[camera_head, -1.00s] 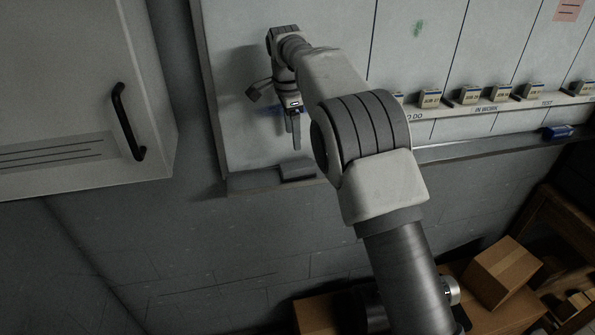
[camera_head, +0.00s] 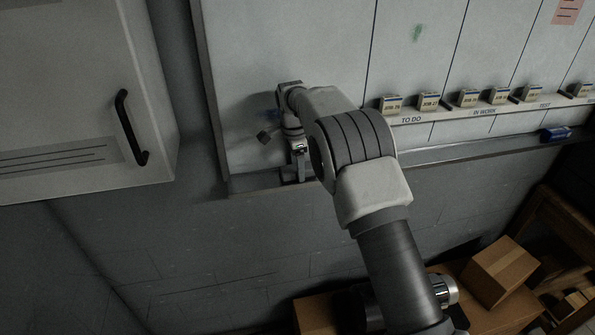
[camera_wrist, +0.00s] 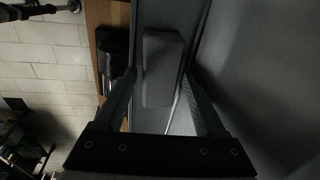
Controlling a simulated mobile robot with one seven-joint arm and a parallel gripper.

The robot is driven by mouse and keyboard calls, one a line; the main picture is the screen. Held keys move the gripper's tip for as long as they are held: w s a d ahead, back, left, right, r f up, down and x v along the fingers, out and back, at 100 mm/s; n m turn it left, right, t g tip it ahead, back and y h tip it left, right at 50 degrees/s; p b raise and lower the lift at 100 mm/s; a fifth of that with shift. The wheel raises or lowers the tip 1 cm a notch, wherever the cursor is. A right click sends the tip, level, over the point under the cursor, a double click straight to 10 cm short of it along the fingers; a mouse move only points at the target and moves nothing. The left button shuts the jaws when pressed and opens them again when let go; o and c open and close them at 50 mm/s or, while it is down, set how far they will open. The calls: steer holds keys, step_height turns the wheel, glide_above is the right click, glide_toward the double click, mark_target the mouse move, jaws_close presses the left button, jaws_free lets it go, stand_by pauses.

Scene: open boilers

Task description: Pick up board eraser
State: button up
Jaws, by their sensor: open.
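A grey block that looks like the board eraser (camera_wrist: 163,60) lies on the ledge under the whiteboard in the wrist view. My gripper (camera_wrist: 159,78) is open, with one finger on each side of the near part of the block. I cannot tell whether either finger touches it. In the head view my gripper (camera_head: 300,174) points down at the left end of the ledge, and it largely hides the block there.
The whiteboard (camera_head: 300,50) rises behind the ledge (camera_head: 440,154). A blue block (camera_head: 556,133) lies farther right on it. Several small labelled blocks stand along the board. A cabinet with a black handle (camera_head: 128,125) is at left. Cardboard boxes (camera_head: 502,270) are below right.

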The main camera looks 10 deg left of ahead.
jaws_close()
stand_by(0.3)
steer(key=shift+r, duration=0.5)
steer(key=r, duration=0.1)
steer(key=r+b, duration=0.1)
steer(key=r, duration=0.1)
steer(key=shift+d+r, duration=0.25)
steer(key=shift+d, duration=0.1)
steer(key=d+r+b, duration=0.1)
steer(key=d+r, duration=0.2)
steer(key=d, duration=0.2)
steer(key=s+d+r+b, duration=0.1)
steer(key=d+r, duration=0.2)
steer(key=d, duration=0.3)
steer(key=shift+r+b, duration=0.3)
